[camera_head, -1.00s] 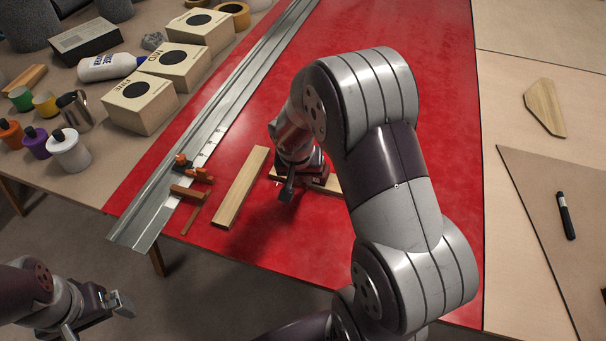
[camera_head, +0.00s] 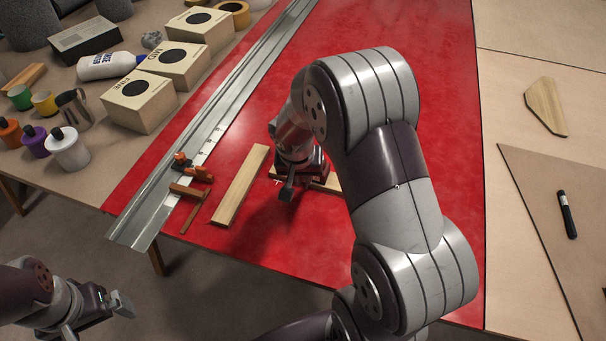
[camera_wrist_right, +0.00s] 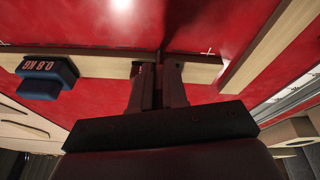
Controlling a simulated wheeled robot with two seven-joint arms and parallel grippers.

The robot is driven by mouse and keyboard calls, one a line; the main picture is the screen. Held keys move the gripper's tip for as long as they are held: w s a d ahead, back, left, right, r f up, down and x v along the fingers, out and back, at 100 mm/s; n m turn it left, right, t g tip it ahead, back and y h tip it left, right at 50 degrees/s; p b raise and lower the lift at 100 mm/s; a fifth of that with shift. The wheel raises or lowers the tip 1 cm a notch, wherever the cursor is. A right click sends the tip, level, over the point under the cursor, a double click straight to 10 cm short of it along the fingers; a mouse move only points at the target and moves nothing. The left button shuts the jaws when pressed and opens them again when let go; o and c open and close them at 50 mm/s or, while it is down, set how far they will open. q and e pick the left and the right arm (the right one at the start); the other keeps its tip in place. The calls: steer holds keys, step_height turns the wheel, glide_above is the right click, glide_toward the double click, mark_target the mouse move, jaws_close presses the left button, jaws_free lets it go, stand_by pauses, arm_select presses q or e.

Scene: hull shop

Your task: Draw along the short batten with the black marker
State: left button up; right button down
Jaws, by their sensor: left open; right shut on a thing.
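The short batten (camera_head: 333,184) is a pale wood strip lying crosswise on the red sheet, partly hidden under my right gripper (camera_head: 286,190). In the right wrist view the batten (camera_wrist_right: 105,66) runs across behind my right fingers (camera_wrist_right: 158,68), with a dark blue 0.8 KG weight (camera_wrist_right: 45,78) at its left part. My right gripper is shut on a slim dark thing, apparently the black marker, mostly hidden between the fingers. Its tip cannot be made out against the batten. My left gripper (camera_head: 98,318) is open and empty at the lower left, off the table.
A second wood strip (camera_head: 242,185) lies left of my right gripper. Beyond it are a long metal rail (camera_head: 215,105) and an orange-brown clamp (camera_head: 188,180). Boxes, a bottle and pots crowd the left side. A black pen-like thing (camera_head: 567,215) lies on the brown board at right.

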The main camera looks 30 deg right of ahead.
steer(key=shift+s+d, duration=0.1)
steer(key=shift+s, duration=0.05)
steer(key=shift+s+d, duration=0.9)
steer(key=shift+s, duration=0.15)
step_height(320, 180, up, 13)
steer(key=p, duration=1)
steer(key=shift+p, duration=0.35)
